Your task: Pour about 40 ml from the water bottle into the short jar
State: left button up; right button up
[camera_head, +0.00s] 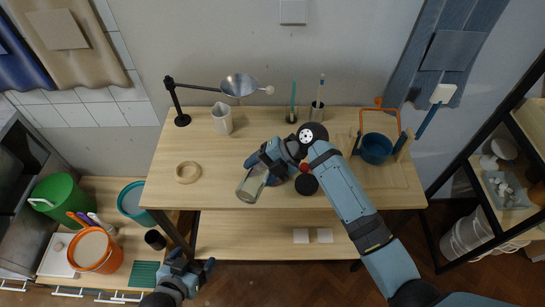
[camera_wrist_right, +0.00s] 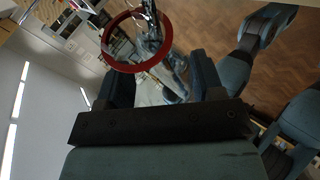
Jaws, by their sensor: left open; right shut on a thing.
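A clear glass vessel (camera_head: 249,188) is held tilted above the front middle of the workbench, in my right gripper (camera_head: 263,172). I cannot tell whether it is the water bottle or the short jar, and my fingers hide part of it. In the right wrist view, clear glass (camera_wrist_right: 150,90) shows between the two fingers, with a red ring (camera_wrist_right: 107,52) beyond them. My left gripper (camera_head: 192,263) is open and empty, low in front of the bench's left side. No second clear vessel can be made out; my right arm hides part of the bench.
The bench's front left is mostly clear.

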jog(key=shift+s+a+r, duration=0.1)
jog(key=shift+s+a, duration=0.25)
jog(key=shift+s, duration=0.5)
jog(key=shift+s, duration=0.15)
dwell(0.8)
jog(key=shift+s+a+f+t, duration=0.15)
jog(key=shift+f+t, duration=0.15)
jog(key=shift+t, duration=0.1)
jog(key=shift+f+n+t+h, duration=0.4)
jog(key=shift+f+t, duration=0.2)
jog(key=shift+f, duration=0.05)
jog(key=shift+r, duration=0.3)
jog(key=shift+w+d+n+t+h, duration=0.25)
jog(key=shift+w+n+t+h, duration=0.1)
jog(key=shift+t, duration=0.15)
